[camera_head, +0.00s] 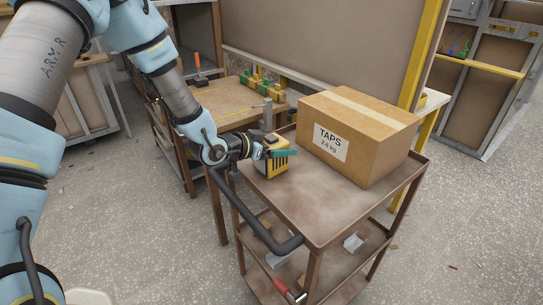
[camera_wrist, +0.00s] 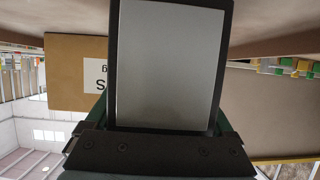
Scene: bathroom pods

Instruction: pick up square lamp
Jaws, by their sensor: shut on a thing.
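The square lamp (camera_head: 272,165) is a small yellow and black boxy thing at the back left of the brown cart's top. My gripper (camera_head: 274,153) reaches it from the left, with a teal finger across its upper part. In the wrist view the lamp shows as a grey panel with a dark frame (camera_wrist: 170,62), upright between my gripper's green fingers (camera_wrist: 162,118). My gripper is shut on the lamp. The lamp's lower edge is close to the cart top; I cannot tell whether it touches.
A cardboard box (camera_head: 358,135) labelled TAPS stands right of the lamp on the cart (camera_head: 325,212). The cart's black handle (camera_head: 245,215) curves along its left side. A wooden workbench (camera_head: 225,105) stands behind. The cart top's front is clear.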

